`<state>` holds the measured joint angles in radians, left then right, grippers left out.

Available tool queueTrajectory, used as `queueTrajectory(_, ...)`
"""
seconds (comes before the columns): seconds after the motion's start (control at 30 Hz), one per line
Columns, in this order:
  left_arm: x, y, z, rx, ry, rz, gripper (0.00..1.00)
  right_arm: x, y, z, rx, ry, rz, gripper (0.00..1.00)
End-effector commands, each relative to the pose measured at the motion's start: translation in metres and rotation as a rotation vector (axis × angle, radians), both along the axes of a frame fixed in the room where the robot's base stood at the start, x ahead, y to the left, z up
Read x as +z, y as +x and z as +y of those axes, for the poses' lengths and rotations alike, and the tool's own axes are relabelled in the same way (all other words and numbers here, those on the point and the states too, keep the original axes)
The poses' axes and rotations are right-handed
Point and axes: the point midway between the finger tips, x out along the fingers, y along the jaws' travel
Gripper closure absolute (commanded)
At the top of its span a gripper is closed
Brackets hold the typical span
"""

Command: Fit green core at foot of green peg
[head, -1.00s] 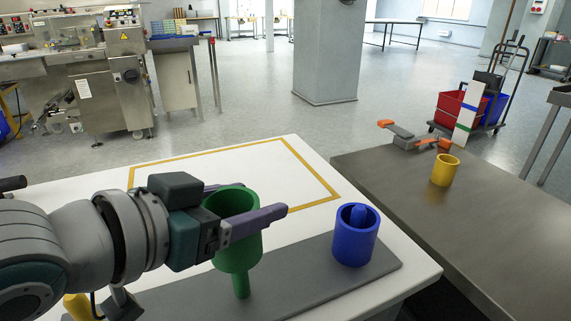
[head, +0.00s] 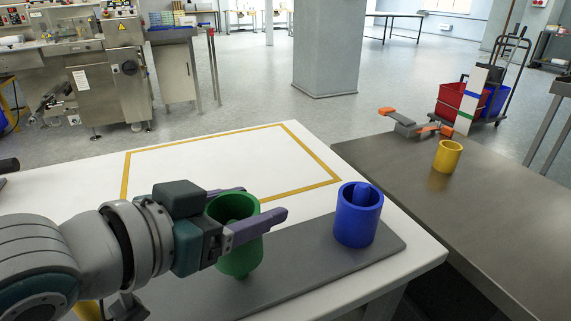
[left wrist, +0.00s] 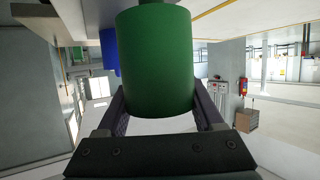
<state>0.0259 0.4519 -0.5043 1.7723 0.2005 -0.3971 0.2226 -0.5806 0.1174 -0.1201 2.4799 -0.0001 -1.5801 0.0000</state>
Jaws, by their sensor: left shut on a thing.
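The green core (head: 238,256) is a hollow green cylinder, upright over the grey plate (head: 310,272). My left gripper (head: 262,212) is shut on it, with purple fingers on either side. A green peg (head: 236,230) seems to show inside the core's opening, so the core appears to be around it. A small green stub shows under the core, so its lower edge looks a little above the plate; the exact gap is unclear. In the left wrist view the green core (left wrist: 155,62) fills the space between the fingers (left wrist: 160,125). My right gripper is not in view.
A blue core (head: 357,222) stands around a blue peg on the plate's right end. A yellow core (head: 447,156) stands on the steel table (head: 480,205) at right, near a grey and orange item (head: 405,125). The white table (head: 200,160) behind the plate is clear.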

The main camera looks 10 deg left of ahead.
Motion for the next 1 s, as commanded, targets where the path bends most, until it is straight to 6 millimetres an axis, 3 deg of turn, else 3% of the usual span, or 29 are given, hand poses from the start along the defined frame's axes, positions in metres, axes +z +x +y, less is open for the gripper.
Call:
queueTrajectory(0.03, 0.000, 0.000, 0.000, 0.000, 0.000, 0.000, 0.30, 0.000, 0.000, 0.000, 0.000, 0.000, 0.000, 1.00)
queueTrajectory(0.3, 0.000, 0.000, 0.000, 0.000, 0.000, 0.000, 0.00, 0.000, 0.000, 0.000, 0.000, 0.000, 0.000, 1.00)
queueTrajectory(0.67, 0.004, -0.007, 0.004, 0.000, 0.000, 0.001, 0.00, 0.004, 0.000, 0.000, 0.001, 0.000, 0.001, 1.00)
queueTrajectory(1.0, 0.028, -0.059, 0.028, -0.001, 0.001, 0.004, 0.00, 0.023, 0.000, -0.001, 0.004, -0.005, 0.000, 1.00)
